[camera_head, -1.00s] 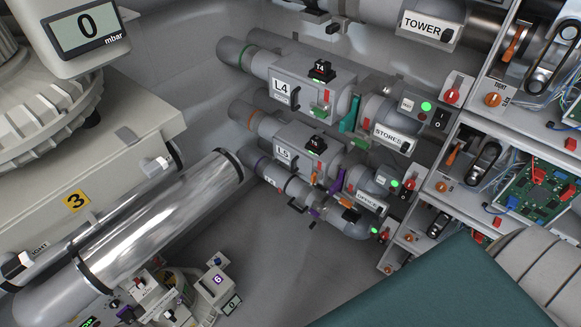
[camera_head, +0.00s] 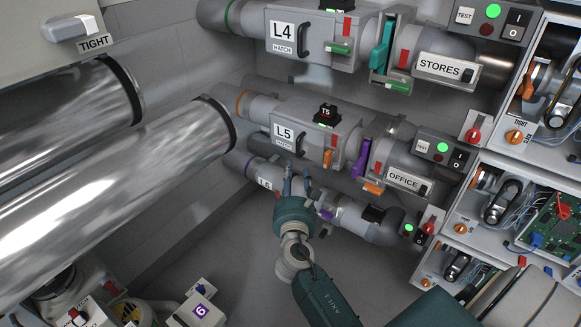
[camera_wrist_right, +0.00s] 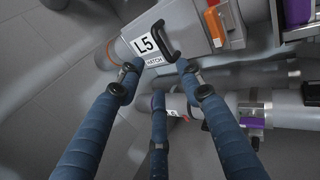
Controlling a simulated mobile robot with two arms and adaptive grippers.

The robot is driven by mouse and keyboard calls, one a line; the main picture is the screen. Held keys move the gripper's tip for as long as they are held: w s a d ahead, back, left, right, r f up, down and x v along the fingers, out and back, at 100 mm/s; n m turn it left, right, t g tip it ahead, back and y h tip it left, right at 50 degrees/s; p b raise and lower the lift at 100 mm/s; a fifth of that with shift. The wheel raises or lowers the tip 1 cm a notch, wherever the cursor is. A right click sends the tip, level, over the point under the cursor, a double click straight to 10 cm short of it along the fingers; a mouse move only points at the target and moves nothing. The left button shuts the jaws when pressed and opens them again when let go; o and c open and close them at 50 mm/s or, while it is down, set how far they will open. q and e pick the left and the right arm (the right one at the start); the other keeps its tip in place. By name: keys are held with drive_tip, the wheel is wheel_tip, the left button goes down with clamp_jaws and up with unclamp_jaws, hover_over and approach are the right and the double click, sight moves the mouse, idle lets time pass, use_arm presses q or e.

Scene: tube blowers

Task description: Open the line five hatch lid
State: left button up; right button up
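The line five hatch (camera_head: 313,133) is a grey box on a pipe, labelled L5, with its lid shut. It has a black handle, an orange latch (camera_head: 327,158) and a red tab. In the right wrist view the lid's handle (camera_wrist_right: 161,42), L5 label (camera_wrist_right: 146,44) and orange latch (camera_wrist_right: 213,22) show at the top. My right gripper (camera_head: 296,180) is just below the hatch, in front of the L6 line. Its blue fingers (camera_wrist_right: 157,78) are spread, empty, pointing toward the handle; I see no clear contact. My left gripper is not in view.
The L4 hatch (camera_head: 318,25) is above, and the L6 pipe (camera_head: 345,212) runs close below. A purple gate (camera_head: 362,158) and the OFFICE pipe (camera_head: 403,181) lie to the right. A large metal tube (camera_head: 130,190) fills the left. Open electronics racks (camera_head: 500,165) stand at right.

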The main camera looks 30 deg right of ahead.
sight(297, 148)
drive_tip(key=x, duration=0.5)
drive_tip(key=r+b+x, duration=0.1)
drive_tip(key=x, duration=0.2)
drive_tip(key=shift+w+d, duration=0.1)
drive_tip(key=shift+d, duration=0.3)
use_arm(q)
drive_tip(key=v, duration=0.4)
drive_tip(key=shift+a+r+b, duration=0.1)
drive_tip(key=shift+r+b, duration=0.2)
drive_tip(key=shift+b, duration=0.05)
use_arm(e)
drive_tip(key=shift+x, duration=1.2)
clamp_jaws()
